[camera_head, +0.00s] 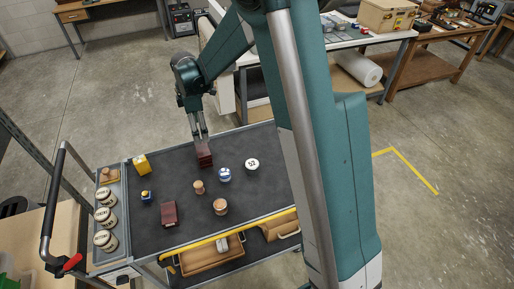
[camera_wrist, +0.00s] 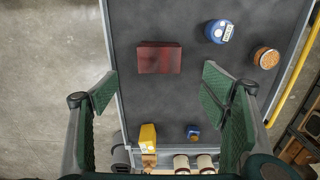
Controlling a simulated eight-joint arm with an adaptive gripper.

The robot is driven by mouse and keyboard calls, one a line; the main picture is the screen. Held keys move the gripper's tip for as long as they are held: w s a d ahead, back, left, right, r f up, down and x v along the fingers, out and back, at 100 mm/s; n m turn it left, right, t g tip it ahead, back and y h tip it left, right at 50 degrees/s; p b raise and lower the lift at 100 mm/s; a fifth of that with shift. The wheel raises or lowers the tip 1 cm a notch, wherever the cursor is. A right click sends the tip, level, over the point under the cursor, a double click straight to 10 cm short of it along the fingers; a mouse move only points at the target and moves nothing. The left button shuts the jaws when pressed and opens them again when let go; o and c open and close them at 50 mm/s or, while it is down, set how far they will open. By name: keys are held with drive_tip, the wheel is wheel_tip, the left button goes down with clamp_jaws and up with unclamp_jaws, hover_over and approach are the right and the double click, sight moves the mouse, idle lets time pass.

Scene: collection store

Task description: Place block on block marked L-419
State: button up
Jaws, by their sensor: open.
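A dark red block (camera_head: 204,155) stands toward the back of the dark cart top (camera_head: 180,180), just below my gripper (camera_head: 199,134). A dark red block also shows in the wrist view (camera_wrist: 158,57), beyond the fingertips of my gripper (camera_wrist: 158,88), which are spread wide with nothing between them. I cannot tell whether this is one block or a stack. A second dark red block (camera_head: 169,214) lies near the cart's front left. No marking L-419 is readable on either block.
The cart top also holds a yellow block (camera_head: 140,164), a small blue item (camera_head: 146,197), a blue-and-white can (camera_head: 225,175), a white-topped can (camera_head: 252,164) and two wooden cylinders (camera_head: 220,206). Several labelled jars (camera_head: 105,240) stand in the left side tray. Bare surface lies between them.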

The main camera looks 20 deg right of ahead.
drive_tip(key=s+d+r+m+t, duration=0.2)
drive_tip(key=s+d+r+m, duration=0.2)
drive_tip(key=s+r, duration=0.5)
drive_tip(key=s+d+r+m+t, duration=0.1)
drive_tip(key=s+d+r+m, duration=0.4)
drive_tip(key=s+r, duration=0.4)
drive_tip(key=s+d+m+t, duration=0.2)
drive_tip(key=s+m, duration=0.2)
drive_tip(key=s, duration=0.6)
drive_tip(key=s+d+m+t, duration=0.2)
drive_tip(key=s+d+m, duration=0.1)
drive_tip(key=s, duration=0.7)
drive_tip(key=shift+d+r+m, duration=0.3)
drive_tip(key=shift+m, duration=0.6)
